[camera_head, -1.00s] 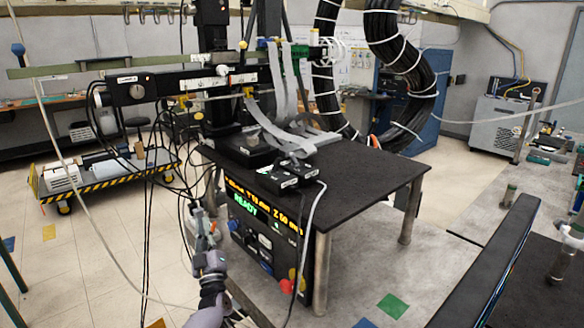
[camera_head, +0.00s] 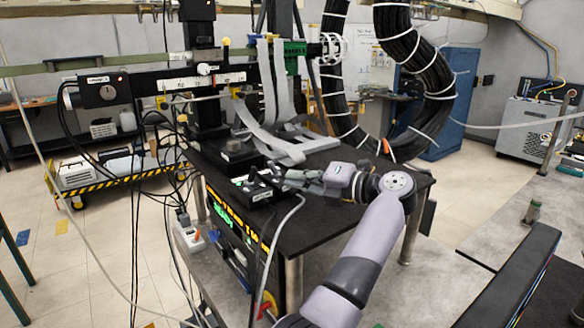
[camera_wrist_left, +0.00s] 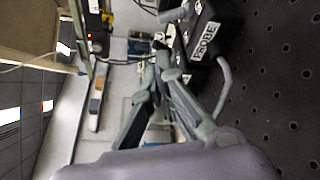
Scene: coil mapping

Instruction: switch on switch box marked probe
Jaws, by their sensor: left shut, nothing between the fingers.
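The switch box marked PROBE (camera_wrist_left: 218,22) is black with a white label and shows at the top of the left wrist view. In the head view two small black switch boxes (camera_head: 250,190) sit near the front left corner of the black table; their labels are too small to read there, and my gripper partly hides them. My left gripper (camera_head: 279,177) is shut and empty, low over the table with its fingertips close to the boxes. In the left wrist view its fingertips (camera_wrist_left: 160,48) are just left of the PROBE box. Whether they touch it, I cannot tell. The box's switch is not clear.
A pale cable (camera_head: 283,225) runs from the boxes over the table's front edge. Thick black hoses (camera_head: 408,50) rise behind.

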